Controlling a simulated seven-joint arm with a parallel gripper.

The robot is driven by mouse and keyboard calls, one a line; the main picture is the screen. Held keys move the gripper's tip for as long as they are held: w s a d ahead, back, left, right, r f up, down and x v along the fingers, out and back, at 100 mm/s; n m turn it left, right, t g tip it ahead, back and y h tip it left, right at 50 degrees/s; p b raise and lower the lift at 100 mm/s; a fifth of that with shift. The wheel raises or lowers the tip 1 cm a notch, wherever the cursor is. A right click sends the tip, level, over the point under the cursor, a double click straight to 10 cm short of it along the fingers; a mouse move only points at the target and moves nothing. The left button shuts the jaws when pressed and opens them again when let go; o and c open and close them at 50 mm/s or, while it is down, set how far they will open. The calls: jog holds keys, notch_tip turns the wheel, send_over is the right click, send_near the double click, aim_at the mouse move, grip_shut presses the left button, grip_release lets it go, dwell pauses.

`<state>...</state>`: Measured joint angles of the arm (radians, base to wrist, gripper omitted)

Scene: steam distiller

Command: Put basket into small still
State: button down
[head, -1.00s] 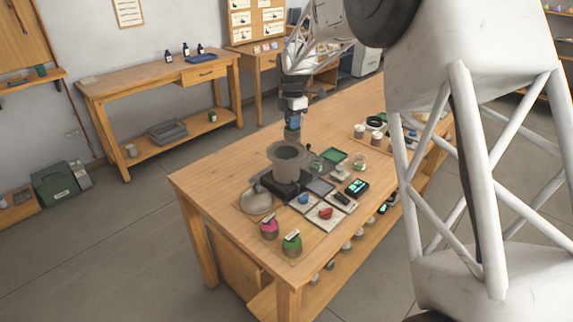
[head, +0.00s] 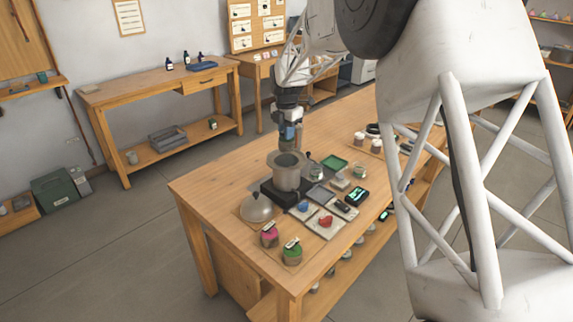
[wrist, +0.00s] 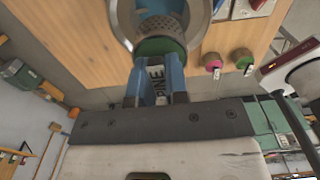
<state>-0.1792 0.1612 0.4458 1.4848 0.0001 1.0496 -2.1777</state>
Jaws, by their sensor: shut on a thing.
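The small still (head: 287,177) is a grey pot on a dark base on the wooden table. My gripper (head: 289,143) points down, close above the pot's mouth. In the wrist view, the blue fingers of my gripper (wrist: 157,82) are shut on a tagged part reading "PINE". It appears to belong to the basket (wrist: 160,27), which has a grey mesh face and a dark green edge. The basket lies across the round rim of the still (wrist: 207,25) in that view. I cannot tell whether it is inside the mouth or just above it. The basket is not clear in the head view.
A grey domed lid (head: 257,209) stands left of the still. A red item (head: 326,221) and a dark device with a lit screen (head: 357,196) lie to the right.

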aim_at(287, 143)
jog(key=shift+f, duration=2.15)
jog(key=shift+f, duration=2.5)
jog(key=shift+f, duration=0.15)
jog(key=c, duration=1.1)
grip_release()
notch_tip(287, 143, up, 12)
jog(key=shift+r, duration=0.15)
